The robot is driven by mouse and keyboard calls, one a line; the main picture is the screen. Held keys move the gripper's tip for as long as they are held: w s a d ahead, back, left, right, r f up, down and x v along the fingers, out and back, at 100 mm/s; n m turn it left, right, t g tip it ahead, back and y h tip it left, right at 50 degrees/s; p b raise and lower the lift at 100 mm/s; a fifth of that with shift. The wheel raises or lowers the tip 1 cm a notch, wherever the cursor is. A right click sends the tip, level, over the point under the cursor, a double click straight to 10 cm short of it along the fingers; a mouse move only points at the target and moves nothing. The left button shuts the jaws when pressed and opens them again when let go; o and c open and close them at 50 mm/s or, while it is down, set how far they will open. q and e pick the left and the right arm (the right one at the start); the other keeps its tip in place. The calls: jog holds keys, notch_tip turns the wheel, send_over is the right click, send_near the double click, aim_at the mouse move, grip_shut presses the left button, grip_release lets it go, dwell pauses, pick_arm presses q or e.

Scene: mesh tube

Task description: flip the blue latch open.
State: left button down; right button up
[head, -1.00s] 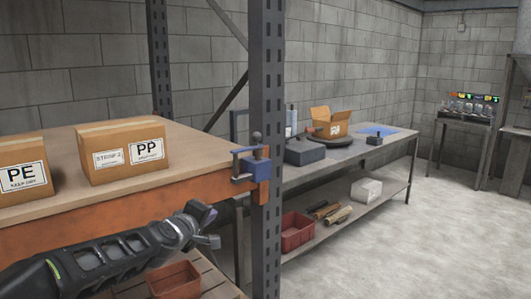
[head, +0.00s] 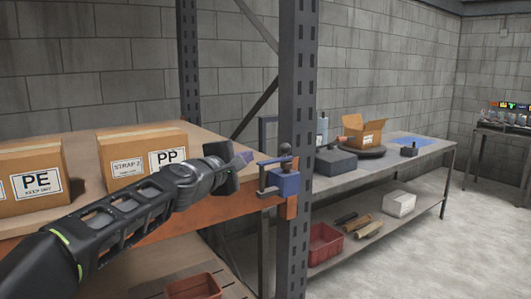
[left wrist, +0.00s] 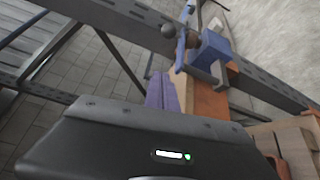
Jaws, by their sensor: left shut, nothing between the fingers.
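The blue latch (head: 284,184) is fixed at the end of the orange shelf beam, against the dark rack post. It has a blue body, a blue arm reaching left and a dark round knob on top. It also shows in the left wrist view (left wrist: 213,52), just beyond my fingers. My left gripper (head: 246,157) is shut and empty, with its purple fingertips just left of the latch arm. The shut purple fingers also show in the left wrist view (left wrist: 160,90). I cannot tell whether they touch the latch. My right gripper is not in view.
Boxes marked PE (head: 28,178) and PP (head: 140,150) stand on the wooden shelf behind my left arm. The dark rack post (head: 297,90) rises beside the latch. A grey workbench (head: 345,178) with an open carton stands beyond it. Open floor lies at the right.

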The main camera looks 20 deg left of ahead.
pick_arm(q)
jog(key=w+p, duration=0.1)
jog(key=w, duration=0.2)
jog(key=w+d+p, duration=0.1)
jog(key=w, duration=0.2)
jog(key=w+p, duration=0.1)
jog(key=w, duration=0.2)
jog(key=shift+d+f, duration=0.2)
jog(key=shift+d, duration=0.1)
jog(key=d, duration=0.1)
jog(key=s+d+p, duration=0.1)
jog(key=d, duration=0.1)
jog(key=shift+d+r, duration=0.2)
jog(key=shift+d, duration=0.05)
jog(key=shift+s, duration=0.1)
jog(key=shift+h, duration=0.3)
